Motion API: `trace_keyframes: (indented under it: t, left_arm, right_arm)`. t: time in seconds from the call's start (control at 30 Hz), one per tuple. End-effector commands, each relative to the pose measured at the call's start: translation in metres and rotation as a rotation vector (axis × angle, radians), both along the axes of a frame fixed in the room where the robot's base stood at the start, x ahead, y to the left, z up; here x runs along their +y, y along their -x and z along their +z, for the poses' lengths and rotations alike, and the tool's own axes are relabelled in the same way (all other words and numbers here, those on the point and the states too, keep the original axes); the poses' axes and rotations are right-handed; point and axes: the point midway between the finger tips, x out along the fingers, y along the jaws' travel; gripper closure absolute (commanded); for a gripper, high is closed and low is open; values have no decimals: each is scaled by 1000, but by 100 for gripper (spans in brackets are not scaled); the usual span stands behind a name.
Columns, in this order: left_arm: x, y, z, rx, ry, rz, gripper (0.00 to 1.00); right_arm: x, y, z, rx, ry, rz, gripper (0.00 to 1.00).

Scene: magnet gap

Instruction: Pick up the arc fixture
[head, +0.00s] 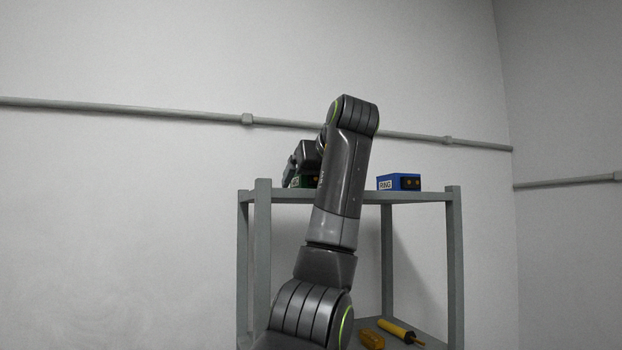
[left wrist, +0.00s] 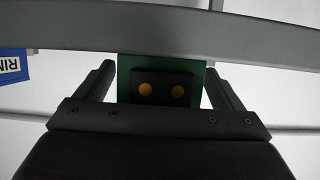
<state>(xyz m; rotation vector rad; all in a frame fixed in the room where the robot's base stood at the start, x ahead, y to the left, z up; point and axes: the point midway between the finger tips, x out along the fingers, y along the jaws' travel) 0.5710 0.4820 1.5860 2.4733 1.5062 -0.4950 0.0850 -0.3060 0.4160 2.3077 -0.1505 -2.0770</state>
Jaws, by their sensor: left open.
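A green block (left wrist: 192,70) with a dark front plate and two yellow dots sits between the fingers of my left gripper (left wrist: 158,72) in the left wrist view. The fingers are open, one on each side of it, with a gap showing at least on the left. In the head view a little of the green block (head: 308,182) shows on the shelf top, mostly behind my left arm and gripper (head: 294,168). No label on it can be read, so I cannot confirm from lettering that it is the arc fixture. My right gripper is not in view.
A blue block labelled RING (head: 398,182) stands on the grey shelf unit (head: 420,197), to the right; it also shows in the left wrist view (left wrist: 14,66). A yellow-handled tool (head: 396,329) and an amber object (head: 371,339) lie on the lower shelf. A pipe runs along the wall.

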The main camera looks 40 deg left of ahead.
Motion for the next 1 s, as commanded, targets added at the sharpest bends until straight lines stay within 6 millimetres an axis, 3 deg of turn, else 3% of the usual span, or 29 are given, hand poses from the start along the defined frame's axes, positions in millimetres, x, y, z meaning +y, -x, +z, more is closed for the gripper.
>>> trace_keyframes:
  t: [0.27,0.77,1.0]
  left_arm:
    - [2,-1,-1,-1,-1,-2,12]
    - [2,-1,-1,0,0,-1,78]
    - [2,-1,0,-4,-1,-1,78]
  right_arm:
    - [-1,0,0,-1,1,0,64]
    - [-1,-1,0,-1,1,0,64]
    - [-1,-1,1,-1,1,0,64]
